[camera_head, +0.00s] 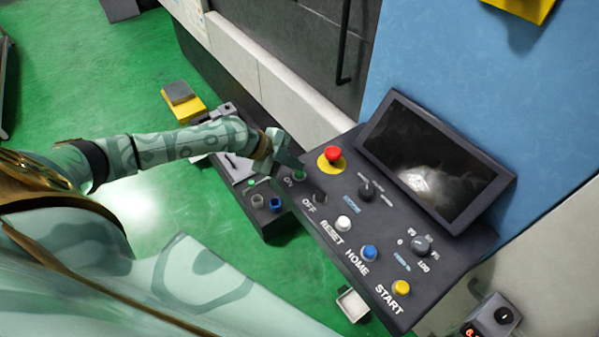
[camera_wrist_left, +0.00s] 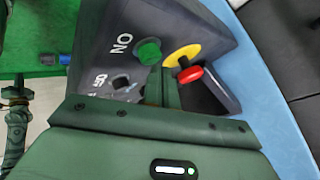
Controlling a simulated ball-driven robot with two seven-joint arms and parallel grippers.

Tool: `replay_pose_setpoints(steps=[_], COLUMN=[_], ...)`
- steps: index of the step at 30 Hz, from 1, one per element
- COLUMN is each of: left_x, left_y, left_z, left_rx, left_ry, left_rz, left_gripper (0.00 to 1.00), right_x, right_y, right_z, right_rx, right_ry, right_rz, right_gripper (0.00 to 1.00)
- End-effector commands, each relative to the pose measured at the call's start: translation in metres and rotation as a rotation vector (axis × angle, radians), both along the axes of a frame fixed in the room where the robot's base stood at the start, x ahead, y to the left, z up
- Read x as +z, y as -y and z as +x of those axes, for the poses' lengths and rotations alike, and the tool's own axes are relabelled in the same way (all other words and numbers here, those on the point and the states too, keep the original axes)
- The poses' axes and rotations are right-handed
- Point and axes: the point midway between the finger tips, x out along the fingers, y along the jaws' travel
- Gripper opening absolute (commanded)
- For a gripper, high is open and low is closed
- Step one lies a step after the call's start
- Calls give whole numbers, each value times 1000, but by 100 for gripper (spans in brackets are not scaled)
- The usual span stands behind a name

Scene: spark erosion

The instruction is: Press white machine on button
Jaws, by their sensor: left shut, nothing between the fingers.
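The dark control panel (camera_head: 335,215) of the machine carries a row of buttons marked ON, OFF, RESET, HOME and START. The green ON button (camera_head: 299,175) is at the panel's far left end; it also shows in the left wrist view (camera_wrist_left: 148,52). My left gripper (camera_head: 291,162) is shut and empty, right beside the ON button in the head view. In the left wrist view its closed fingers (camera_wrist_left: 163,84) point towards the button and the red knob. I cannot tell whether the fingertips touch the button. My right gripper is not in view.
A red mushroom knob (camera_head: 333,154) on a yellow disc sits close to the ON button. A dark screen (camera_head: 431,162) rises behind the buttons. Below the panel's left end is a dark tray (camera_head: 271,222) with small coloured pieces. The green floor at left is mostly open.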

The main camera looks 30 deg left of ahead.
Motion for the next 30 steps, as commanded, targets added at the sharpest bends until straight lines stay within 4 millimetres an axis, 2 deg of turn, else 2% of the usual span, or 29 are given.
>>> replay_pose_setpoints(steps=[30], left_x=[-6], left_y=[0], left_z=[0], left_rx=[0], left_ry=[0], left_rz=[0], left_gripper=[0], right_x=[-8], right_y=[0], right_z=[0], right_rx=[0], right_ry=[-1], right_rz=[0], right_gripper=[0])
